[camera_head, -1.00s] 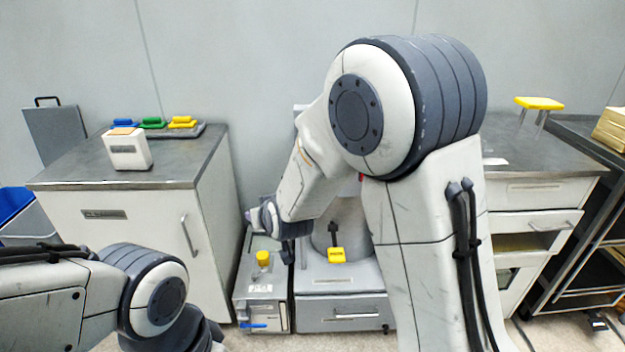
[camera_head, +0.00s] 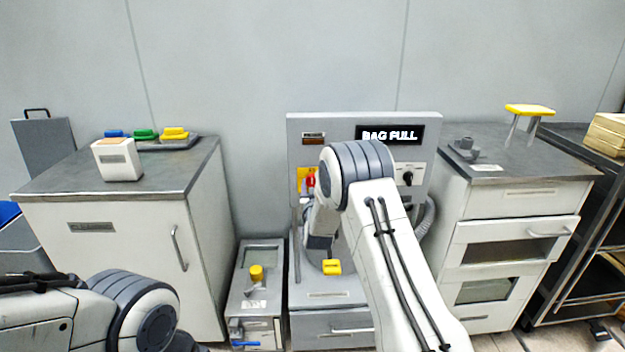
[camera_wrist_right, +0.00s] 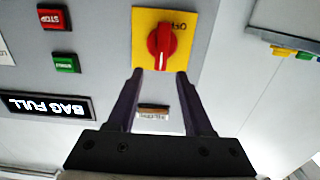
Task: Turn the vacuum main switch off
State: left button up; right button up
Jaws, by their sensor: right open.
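The vacuum main switch is a red rotary knob (camera_wrist_right: 161,47) on a yellow plate (camera_wrist_right: 143,22) that carries the word OFF. In the right wrist view its grip runs about upright in the picture. In the head view the knob (camera_head: 311,180) and plate (camera_head: 301,173) show on the left of the grey machine panel, partly covered by my right arm. My right gripper (camera_wrist_right: 158,73) is open and empty. Its fingertips straddle the line of the knob, just short of its near end in the wrist picture; contact cannot be told. My left gripper is out of view; only its arm shows.
The panel (camera_head: 345,123) also has a lit BAG FULL display (camera_head: 389,135) and a black knob (camera_head: 407,177). Red STOP (camera_wrist_right: 54,19) and green START (camera_wrist_right: 66,64) buttons sit beside the switch in the wrist view. Cabinets stand on both sides of the machine.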

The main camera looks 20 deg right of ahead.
aim_at(312, 177)
jog(key=shift+x, duration=1.5)
grip_shut()
